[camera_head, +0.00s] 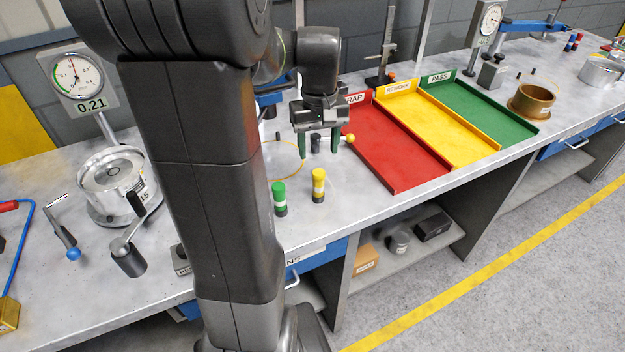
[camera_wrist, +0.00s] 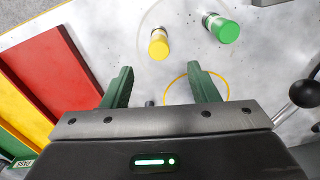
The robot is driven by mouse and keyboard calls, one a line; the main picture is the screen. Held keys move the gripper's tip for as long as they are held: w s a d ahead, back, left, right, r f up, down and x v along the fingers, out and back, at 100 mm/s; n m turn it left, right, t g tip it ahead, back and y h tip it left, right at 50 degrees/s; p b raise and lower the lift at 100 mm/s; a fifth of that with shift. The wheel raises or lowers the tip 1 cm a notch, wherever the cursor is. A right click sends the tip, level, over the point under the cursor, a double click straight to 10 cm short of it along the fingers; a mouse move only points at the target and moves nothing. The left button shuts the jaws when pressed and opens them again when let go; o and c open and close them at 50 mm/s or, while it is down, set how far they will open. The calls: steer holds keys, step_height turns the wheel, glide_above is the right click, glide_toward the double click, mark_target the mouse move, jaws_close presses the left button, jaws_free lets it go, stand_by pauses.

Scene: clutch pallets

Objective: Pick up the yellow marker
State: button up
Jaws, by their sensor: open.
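The yellow marker (camera_head: 318,184) stands upright on the grey bench near its front edge, with a yellow upper part and a dark base. It also shows in the wrist view (camera_wrist: 159,45), above the gap between my fingers. A green marker (camera_head: 279,198) stands just left of it in the head view and also shows in the wrist view (camera_wrist: 221,28). My gripper (camera_head: 318,149) is open and empty, with green fingers pointing down. It is above the bench, behind the yellow marker. In the wrist view my gripper (camera_wrist: 162,88) has its fingers wide apart, with neither touching a marker.
Red (camera_head: 394,150), yellow (camera_head: 440,125) and green (camera_head: 485,112) trays lie to the right. A yellow ring outline (camera_head: 283,142) marks the bench. A dial gauge (camera_head: 77,76) and a silver round part (camera_head: 113,180) stand left. A brown ring (camera_head: 533,101) sits far right.

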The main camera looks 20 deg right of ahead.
mark_target(319, 172)
step_height(319, 172, down, 11)
steer(key=shift+d+r+p, duration=0.1)
steer(key=shift+p, duration=0.35)
steer(key=c, duration=1.1)
